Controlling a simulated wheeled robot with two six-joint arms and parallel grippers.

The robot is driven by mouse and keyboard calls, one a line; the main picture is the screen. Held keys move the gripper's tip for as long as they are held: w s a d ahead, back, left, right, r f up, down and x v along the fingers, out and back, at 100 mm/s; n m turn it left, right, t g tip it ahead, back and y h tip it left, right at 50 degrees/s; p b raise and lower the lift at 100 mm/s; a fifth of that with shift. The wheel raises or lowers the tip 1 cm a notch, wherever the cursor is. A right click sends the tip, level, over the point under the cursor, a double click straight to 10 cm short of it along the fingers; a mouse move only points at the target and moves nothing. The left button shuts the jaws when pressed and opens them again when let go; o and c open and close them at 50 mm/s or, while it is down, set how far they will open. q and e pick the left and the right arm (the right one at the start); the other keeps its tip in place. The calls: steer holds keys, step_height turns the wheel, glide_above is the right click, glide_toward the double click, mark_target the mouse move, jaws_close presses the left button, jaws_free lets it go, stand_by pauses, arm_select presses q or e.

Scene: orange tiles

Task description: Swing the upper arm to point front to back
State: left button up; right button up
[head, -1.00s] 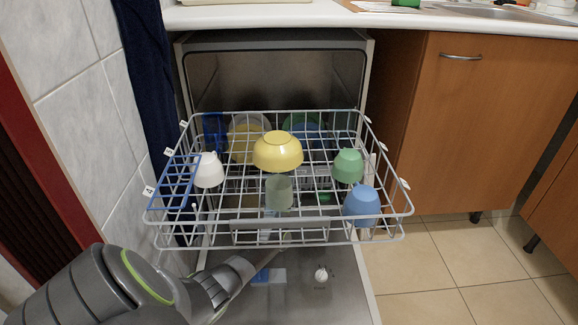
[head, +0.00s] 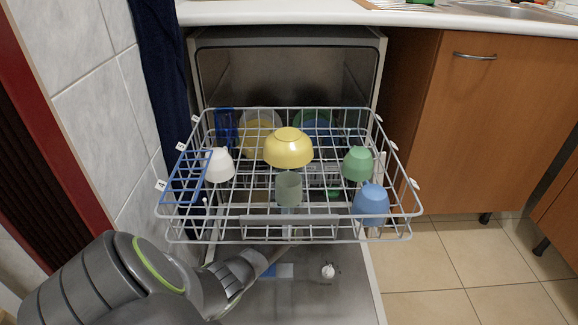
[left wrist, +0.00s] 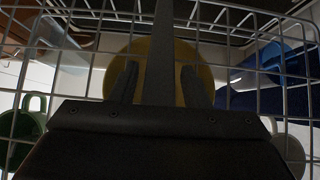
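The upper rack (head: 331,220) is pulled out over the open door. A dark straight bar (left wrist: 158,45), which looks like the upper spray arm, runs from the top of the left wrist view down between my fingers, almost straight up and down in the picture. My left gripper (left wrist: 158,80) is under the rack, its two fingers apart on either side of the bar. Any contact is hard to tell. In the head view the gripper's fingers are hidden beneath the rack, and most of the spray arm is hidden by wires and dishes. My right gripper is not in view.
The rack holds a yellow bowl (head: 289,148), a white cup (head: 220,165), a grey-green cup (head: 288,187), a green cup (head: 357,164) and a blue cup (head: 370,203). The open door (head: 335,295) lies below. A tiled wall (head: 95,100) is close on the left.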

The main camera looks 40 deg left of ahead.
arm_select(q)
steer(key=shift+o, duration=0.7)
steer(key=v, duration=1.7)
steer(key=shift+f+b, duration=0.25)
steer(key=shift+b, duration=0.15)
steer(key=shift+s+d, duration=0.15)
